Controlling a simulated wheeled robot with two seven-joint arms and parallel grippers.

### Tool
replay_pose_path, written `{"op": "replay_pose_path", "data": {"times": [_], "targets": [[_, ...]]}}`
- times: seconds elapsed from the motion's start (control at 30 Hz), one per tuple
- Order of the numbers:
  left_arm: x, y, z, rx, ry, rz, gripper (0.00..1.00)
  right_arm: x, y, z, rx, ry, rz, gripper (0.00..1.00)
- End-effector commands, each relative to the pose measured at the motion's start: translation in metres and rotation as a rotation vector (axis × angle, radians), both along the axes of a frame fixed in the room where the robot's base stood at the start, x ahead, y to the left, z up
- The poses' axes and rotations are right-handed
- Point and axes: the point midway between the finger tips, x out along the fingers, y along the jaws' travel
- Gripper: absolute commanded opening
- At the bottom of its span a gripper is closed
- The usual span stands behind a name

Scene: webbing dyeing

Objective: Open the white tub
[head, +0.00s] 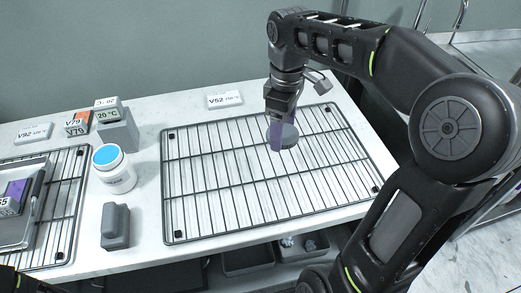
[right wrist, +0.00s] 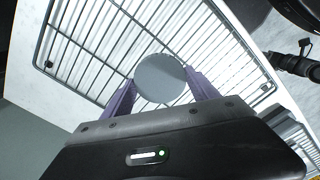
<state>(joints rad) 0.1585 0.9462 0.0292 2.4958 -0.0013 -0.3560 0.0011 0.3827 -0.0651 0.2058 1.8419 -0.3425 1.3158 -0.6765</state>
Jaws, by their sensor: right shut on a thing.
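The white tub (head: 118,178) stands upright on the table between the two wire racks. Its top is open and shows a blue surface (head: 106,155) inside. My right gripper (head: 283,135) is over the right wire rack, far to the right of the tub. Its purple fingers are shut on a round grey lid (head: 290,134). In the right wrist view the lid (right wrist: 161,78) sits between the two fingertips (right wrist: 160,88), over the rack bars. I cannot tell whether the lid touches the rack. My left gripper is not in view.
The right wire rack (head: 197,238) is otherwise empty. A grey block (head: 115,227) stands in front of the tub, and a grey box with a 20 °C display (head: 117,130) behind it. The left rack (head: 68,220) holds a grey tray (head: 22,232). Label cards (head: 224,99) stand along the back.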

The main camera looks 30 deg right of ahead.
Motion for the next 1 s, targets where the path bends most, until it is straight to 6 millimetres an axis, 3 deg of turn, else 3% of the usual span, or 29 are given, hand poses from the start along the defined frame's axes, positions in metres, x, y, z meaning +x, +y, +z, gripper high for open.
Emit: {"op": "replay_pose_path", "data": {"times": [0.27, 0.6, 1.0], "targets": [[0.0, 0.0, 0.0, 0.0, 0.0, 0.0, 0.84, 0.0, 0.0, -0.008, 0.001, 0.003, -0.001, 0.2], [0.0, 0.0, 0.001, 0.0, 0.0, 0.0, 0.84, 0.0, 0.0, -0.06, 0.0, 0.001, -0.002, 0.2], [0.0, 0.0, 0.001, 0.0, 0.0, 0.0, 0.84, 0.0, 0.0, -0.069, 0.0, 0.001, -0.002, 0.2]]}}
